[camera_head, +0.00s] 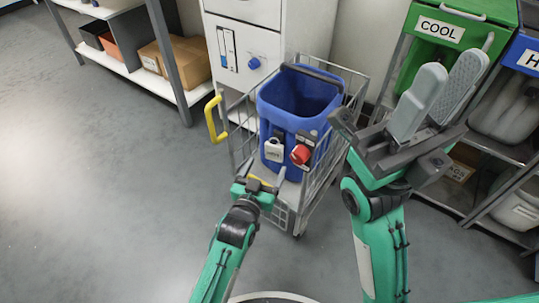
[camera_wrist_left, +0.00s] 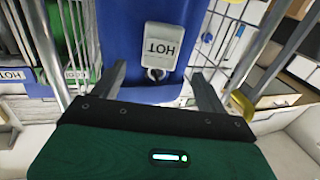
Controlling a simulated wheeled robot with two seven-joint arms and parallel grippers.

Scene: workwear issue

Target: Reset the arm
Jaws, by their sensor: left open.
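My left gripper (camera_head: 272,178) is low in front of the wire cart (camera_head: 335,165), near the blue bin (camera_head: 298,95). In the left wrist view its two fingers (camera_wrist_left: 162,92) stand wide apart with nothing held between them. A white padlock-shaped tag (camera_head: 273,150) hangs on the bin's front; in the wrist view the tag (camera_wrist_left: 165,45) reads HOT upside down, just beyond the fingertips. My right gripper (camera_head: 448,85) is raised at the right, close to the head camera. Its fingers point up, with a gap between them, and it looks empty.
A red knob (camera_head: 300,154) is on the bin's front. The cart has a yellow handle (camera_head: 215,118). A white cabinet (camera_head: 262,40) stands behind it. A green COOL bin (camera_head: 440,40) and a blue bin (camera_head: 527,55) sit on the right rack. Floor at the left is clear.

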